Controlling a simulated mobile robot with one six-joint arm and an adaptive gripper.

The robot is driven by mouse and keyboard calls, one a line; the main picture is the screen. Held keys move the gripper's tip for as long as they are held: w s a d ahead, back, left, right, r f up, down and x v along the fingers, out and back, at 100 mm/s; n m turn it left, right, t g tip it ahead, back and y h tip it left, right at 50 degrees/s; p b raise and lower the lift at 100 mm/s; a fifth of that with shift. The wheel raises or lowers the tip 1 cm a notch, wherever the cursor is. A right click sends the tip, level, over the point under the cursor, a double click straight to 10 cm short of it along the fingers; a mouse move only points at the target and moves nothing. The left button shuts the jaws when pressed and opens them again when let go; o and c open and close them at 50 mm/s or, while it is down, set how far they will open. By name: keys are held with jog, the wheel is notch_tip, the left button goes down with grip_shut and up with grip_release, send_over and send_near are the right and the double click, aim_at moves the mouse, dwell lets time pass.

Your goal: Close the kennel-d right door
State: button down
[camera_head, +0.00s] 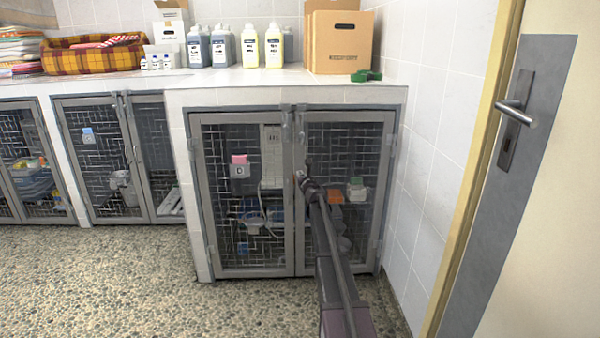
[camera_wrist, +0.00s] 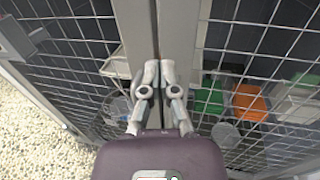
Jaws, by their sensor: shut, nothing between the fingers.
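The kennel-d right door (camera_head: 383,200) is a grey metal frame with wire mesh. It looks flush with the left door (camera_head: 204,190), or nearly so; a very small gap I cannot rule out. The left door carries a "D" tag (camera_head: 239,171) and looks shut. In the wrist view the right door's stile (camera_wrist: 181,30) stands beside the left door's stile (camera_wrist: 135,30), with a thin dark line between them. My gripper (camera_head: 301,177) is shut and empty at these middle stiles. Its fingertips (camera_wrist: 156,75) are at the right stile's edge; contact is unclear.
A tiled counter (camera_head: 230,82) above holds bottles (camera_head: 274,47), a cardboard box (camera_head: 339,45) and a plaid pet bed (camera_head: 92,53). A tiled wall and a door with a handle (camera_head: 516,112) stand close on the right. The pebbled floor (camera_head: 120,285) at left is clear.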

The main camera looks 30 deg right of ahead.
jog(key=s+a, duration=0.3)
jog(key=s, duration=0.5)
jog(key=shift+a, duration=0.3)
jog(key=shift+f, duration=0.1)
jog(key=s+a+f+n+g+y+p, duration=0.1)
jog(key=s+a+f+n+g+y, duration=0.2)
jog(key=a+n, duration=0.5)
jog(key=s+a+f+n+g+y+p, duration=0.1)
jog(key=s+a+n+g+y, duration=0.15)
jog(key=s+a+n, duration=0.6)
jog(key=s+a+f+n+g+y+p, duration=0.15)
jog(key=a+n+y, duration=0.35)
jog(key=a, duration=0.7)
jog(key=s+a+f+n+g+h+p, duration=0.25)
jog(key=s+n+g+h, duration=0.2)
jog(key=s+n, duration=0.6)
jog(key=s+a+f+n+g+h+p, duration=0.25)
jog(key=s+n+g, duration=0.35)
jog(key=s, duration=1)
notch_tip(320, 180, up, 37)
jog(key=a+p, duration=0.1)
jog(key=p, duration=3.5)
jog(key=shift+f, duration=0.15)
